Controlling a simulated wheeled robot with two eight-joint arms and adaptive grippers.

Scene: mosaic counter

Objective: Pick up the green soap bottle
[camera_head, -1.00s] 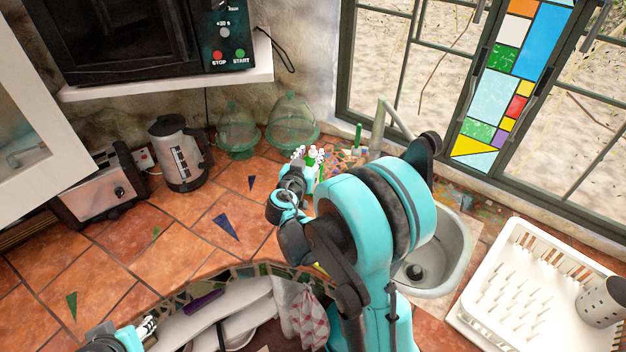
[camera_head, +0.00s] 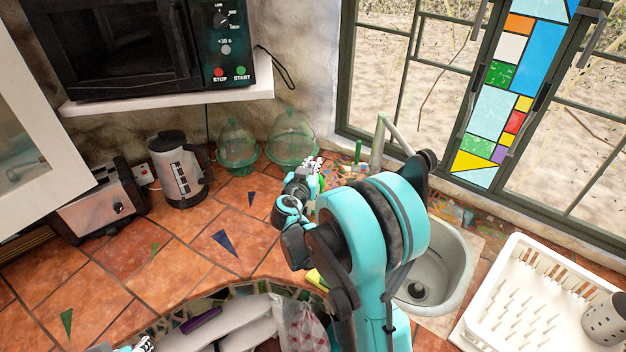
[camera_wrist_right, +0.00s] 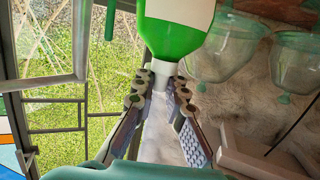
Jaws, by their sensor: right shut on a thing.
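The green soap bottle (camera_wrist_right: 172,38) has a white label and a pale neck. In the right wrist view its neck lies between the two fingers of my right gripper (camera_wrist_right: 160,88), which is shut on it. The neck points the same way as the knobs of the glass domes, so the bottle looks upright. In the head view my right gripper (camera_head: 312,166) is beyond my right arm, near the sink's far left corner, and mostly hides the bottle. Only the tip of my left gripper (camera_head: 143,343) shows at the bottom left edge; its opening is unclear.
Glass domes (camera_head: 291,140) stand left of the right gripper, with a kettle (camera_head: 179,172) and a toaster (camera_head: 98,208) farther left. The faucet (camera_head: 378,145) and sink (camera_head: 455,265) are to the right. A yellow sponge (camera_head: 317,279) lies near the counter's front edge.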

